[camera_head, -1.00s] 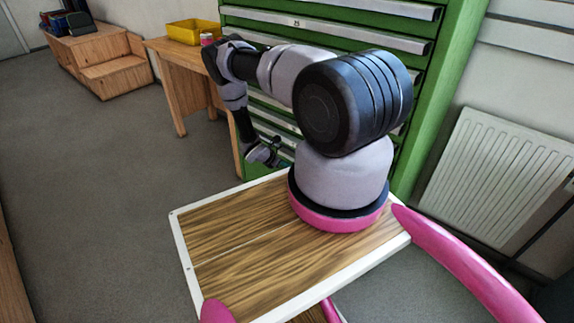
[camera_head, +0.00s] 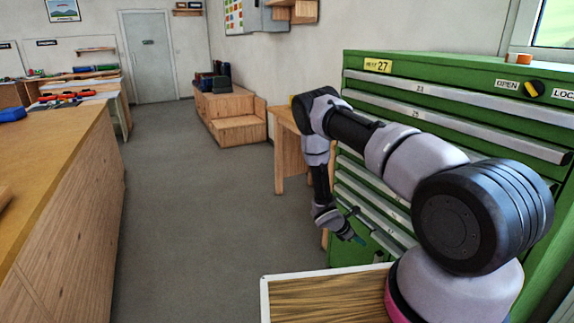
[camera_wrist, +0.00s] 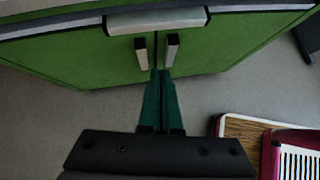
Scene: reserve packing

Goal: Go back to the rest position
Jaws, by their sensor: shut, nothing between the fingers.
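My arm reaches out from its base and bends down in the head view. My gripper (camera_head: 357,239) hangs low in front of the green drawer cabinet (camera_head: 440,78). In the wrist view my gripper (camera_wrist: 160,73) shows two dark green fingers lying together, shut with nothing between them. The fingertips point toward the cabinet's lower front (camera_wrist: 95,60), where two short upright handles (camera_wrist: 172,48) show close to the tips. I cannot tell whether the tips touch anything.
A wooden desk (camera_head: 288,145) stands behind my arm. A wooden step block (camera_head: 235,130) is further back. A long wooden counter (camera_head: 75,190) runs along the left. Open grey floor (camera_head: 185,220) lies between. A door (camera_head: 150,60) is at the far end.

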